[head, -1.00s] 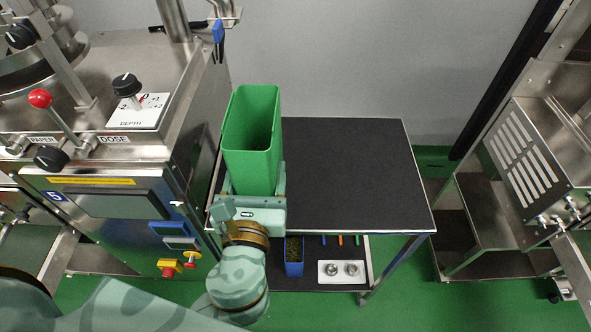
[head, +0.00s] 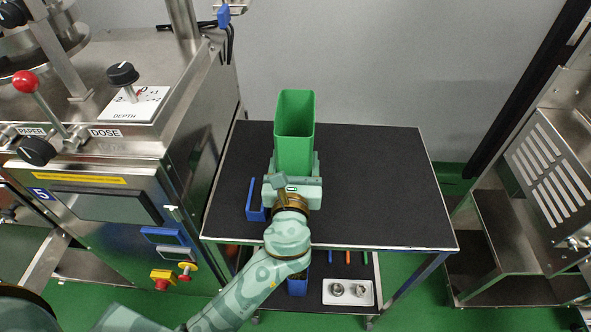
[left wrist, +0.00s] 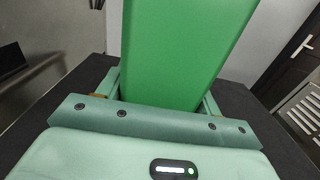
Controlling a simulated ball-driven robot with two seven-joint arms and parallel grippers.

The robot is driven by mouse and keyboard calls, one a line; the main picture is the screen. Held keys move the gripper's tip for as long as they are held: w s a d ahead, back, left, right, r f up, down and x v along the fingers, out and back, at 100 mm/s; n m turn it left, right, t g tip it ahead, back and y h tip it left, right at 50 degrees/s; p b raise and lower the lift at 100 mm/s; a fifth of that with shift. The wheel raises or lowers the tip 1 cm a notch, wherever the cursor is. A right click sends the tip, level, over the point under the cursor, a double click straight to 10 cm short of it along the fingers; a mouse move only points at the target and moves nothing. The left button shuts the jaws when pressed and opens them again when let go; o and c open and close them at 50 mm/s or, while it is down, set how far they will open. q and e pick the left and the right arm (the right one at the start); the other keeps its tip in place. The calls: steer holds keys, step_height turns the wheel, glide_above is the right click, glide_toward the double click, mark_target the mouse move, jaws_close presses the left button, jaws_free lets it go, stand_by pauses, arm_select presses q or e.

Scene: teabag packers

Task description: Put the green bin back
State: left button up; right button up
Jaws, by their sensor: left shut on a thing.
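The green bin (head: 294,153) is upright over the middle of the black-topped table (head: 385,185). My left gripper (head: 293,172) is shut on it from the near side. In the left wrist view the green bin (left wrist: 183,50) rises between the two fingers of my left gripper (left wrist: 160,90). The bin's foot is hidden behind the gripper, so I cannot tell whether it touches the table. My right gripper is not in view.
The machine with the DEPTH dial (head: 130,105) is at the left. The table's right half is clear. A lower shelf holds a white tray (head: 348,291).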

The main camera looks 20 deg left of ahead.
arm_select(q)
step_height(320, 180, down, 2)
steer(key=shift+f, duration=0.1)
steer(key=shift+r, duration=0.25)
steer(key=shift+f, duration=0.1)
steer(key=o, duration=1.3)
steer(key=v, duration=1.2)
steer(key=shift+s+p, duration=0.1)
steer(key=shift+p, duration=0.25)
